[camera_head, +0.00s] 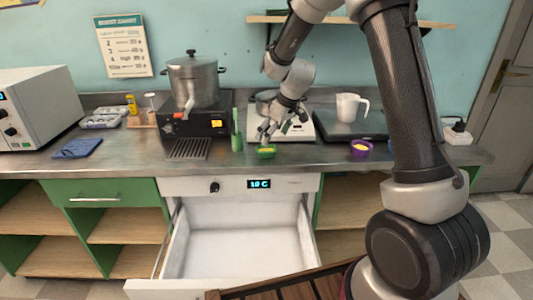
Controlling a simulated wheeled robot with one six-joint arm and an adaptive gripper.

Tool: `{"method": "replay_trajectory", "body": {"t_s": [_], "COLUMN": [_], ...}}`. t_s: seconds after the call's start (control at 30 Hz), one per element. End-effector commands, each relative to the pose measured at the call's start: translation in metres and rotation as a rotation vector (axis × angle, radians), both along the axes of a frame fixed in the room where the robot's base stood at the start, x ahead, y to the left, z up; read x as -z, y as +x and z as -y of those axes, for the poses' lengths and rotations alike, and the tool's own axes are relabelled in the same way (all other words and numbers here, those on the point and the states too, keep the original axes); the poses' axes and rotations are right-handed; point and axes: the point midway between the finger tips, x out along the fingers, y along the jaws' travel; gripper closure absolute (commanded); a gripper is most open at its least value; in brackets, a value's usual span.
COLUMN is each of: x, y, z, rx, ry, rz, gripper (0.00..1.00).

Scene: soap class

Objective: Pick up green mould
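The green mould (266,153) sits near the front edge of the steel counter, left of the middle of the picture. It is small and shows yellow inside. My gripper (265,138) points down just above and behind the mould, very close to it. The fingers are small in this view, so I cannot tell how far apart they are or whether they touch the mould.
A green container (237,142) stands just left of the mould. A scale (298,128) is behind my gripper. A purple mould (361,148) and a white jug (351,107) are to the right. A pot (192,82) stands at left. An open white drawer (240,255) juts out below.

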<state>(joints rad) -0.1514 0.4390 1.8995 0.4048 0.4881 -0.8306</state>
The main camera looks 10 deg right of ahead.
Motion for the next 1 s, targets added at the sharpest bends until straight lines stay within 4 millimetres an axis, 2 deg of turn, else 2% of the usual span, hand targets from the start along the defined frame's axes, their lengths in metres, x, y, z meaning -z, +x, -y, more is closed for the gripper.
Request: {"method": "replay_trajectory", "body": {"t_s": [0.5, 0.63, 0.83, 0.87, 1.0], "x": [0.067, 0.074, 0.075, 0.075, 0.074], "y": [0.025, 0.028, 0.029, 0.029, 0.028], "z": [-0.012, -0.014, -0.014, -0.014, -0.014], "rx": [-0.004, -0.004, -0.004, -0.004, -0.003], "ry": [-0.001, -0.001, 0.0, -0.001, -0.001], "rz": [-0.002, 0.0, 0.0, 0.0, -0.001], "gripper": [0.1, 0.1, 0.1, 0.14, 0.39]}}
